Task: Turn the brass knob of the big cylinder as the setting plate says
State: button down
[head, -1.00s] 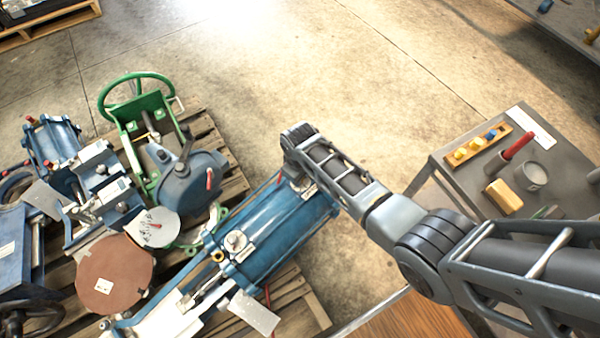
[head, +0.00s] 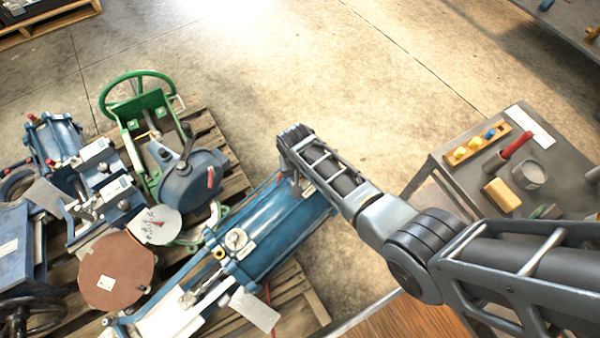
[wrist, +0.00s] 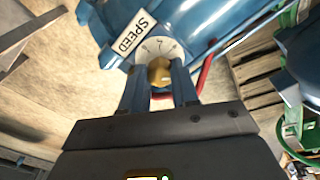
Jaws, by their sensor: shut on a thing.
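The big blue cylinder (head: 275,235) lies on the pallet in the middle of the head view. It also fills the top of the wrist view (wrist: 205,18). In the wrist view my gripper (wrist: 160,82) is shut on the brass knob (wrist: 160,70). Behind the knob is a pale numbered dial (wrist: 157,45), with a white SPEED label (wrist: 134,32) beside it. In the head view my arm's end hides the knob. A white plate (head: 254,309) hangs at the cylinder's near end; I cannot read any text on it.
Green and blue machines (head: 150,130) crowd the pallet to the left. A grey cart (head: 475,200) with a brush, a cup and a block stands at the right. The floor beyond the cylinder is clear.

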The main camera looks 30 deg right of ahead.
dwell(0.5)
jog(key=c, duration=0.8)
grip_release()
jog(key=shift+c, duration=0.2)
jog(key=shift+r, duration=0.15)
jog(key=r+p, duration=0.1)
jog(key=r, duration=0.4)
jog(key=r+p, duration=0.1)
jog(key=r, duration=0.1)
jog(key=shift+s+a+r+p, duration=0.2)
jog(key=shift+s+a+p, duration=0.1)
jog(key=shift+s+a, duration=0.1)
